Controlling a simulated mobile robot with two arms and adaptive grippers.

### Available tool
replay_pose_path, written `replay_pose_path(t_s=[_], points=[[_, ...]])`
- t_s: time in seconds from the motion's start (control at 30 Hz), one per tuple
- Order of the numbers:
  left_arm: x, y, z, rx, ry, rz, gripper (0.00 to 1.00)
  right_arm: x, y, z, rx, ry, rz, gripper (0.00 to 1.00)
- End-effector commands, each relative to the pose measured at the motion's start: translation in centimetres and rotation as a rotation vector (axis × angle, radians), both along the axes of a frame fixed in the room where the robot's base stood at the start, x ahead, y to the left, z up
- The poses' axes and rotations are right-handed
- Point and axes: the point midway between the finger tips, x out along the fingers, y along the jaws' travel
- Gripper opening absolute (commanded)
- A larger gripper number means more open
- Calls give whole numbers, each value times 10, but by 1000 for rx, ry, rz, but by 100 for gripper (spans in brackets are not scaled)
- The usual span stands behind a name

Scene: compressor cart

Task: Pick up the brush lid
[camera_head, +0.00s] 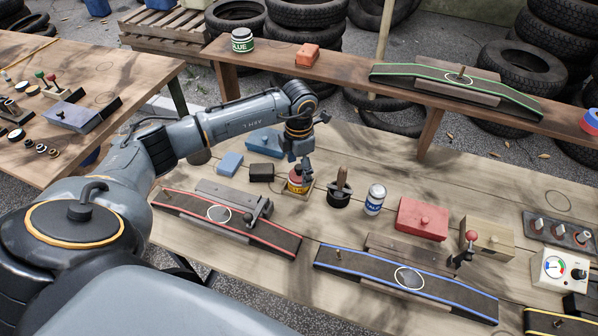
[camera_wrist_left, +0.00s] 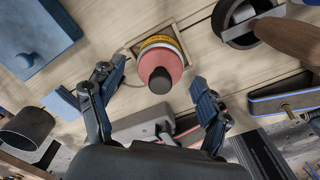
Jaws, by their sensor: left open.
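The brush lid (camera_wrist_left: 161,70) is a red, cone-like cap with a dark knob on top. It sits on a small glue bottle with a yellow label (camera_wrist_left: 158,42), which stands in a shallow wooden tray (camera_wrist_left: 184,48). The bottle also shows in the head view (camera_head: 297,184) on the workbench. My left gripper (camera_head: 299,158) points down just above the bottle. In the left wrist view its fingers (camera_wrist_left: 158,80) are spread on either side of the lid, apart from it, with nothing held. My right gripper is not in view.
A black round holder with a brown-handled tool (camera_head: 340,190) and a white-and-blue can (camera_head: 375,199) stand to the right. A dark block (camera_head: 261,172) and blue blocks (camera_head: 230,163) lie left. A red-edged belt (camera_head: 235,222) lies in front, and a raised shelf (camera_head: 400,98) runs behind.

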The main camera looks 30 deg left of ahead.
Motion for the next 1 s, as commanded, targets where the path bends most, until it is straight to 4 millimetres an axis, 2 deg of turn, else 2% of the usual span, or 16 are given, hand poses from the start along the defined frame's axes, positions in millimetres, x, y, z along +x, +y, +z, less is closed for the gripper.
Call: replay_pose_path(t_s=[0.03, 0.07, 0.4, 0.8, 1.0], points=[[0, 0, 0, 0, 0, 0, 75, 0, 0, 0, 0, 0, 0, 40], [0, 0, 0, 0, 0, 0, 68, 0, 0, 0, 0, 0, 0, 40], [-1, 0, -1, 0, 2, -1, 0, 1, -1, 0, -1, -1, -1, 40], [-2, -1, -2, 0, 7, -2, 0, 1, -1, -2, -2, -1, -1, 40], [-1, 0, 14, 1, 2, -2, 0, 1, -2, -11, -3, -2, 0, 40]])
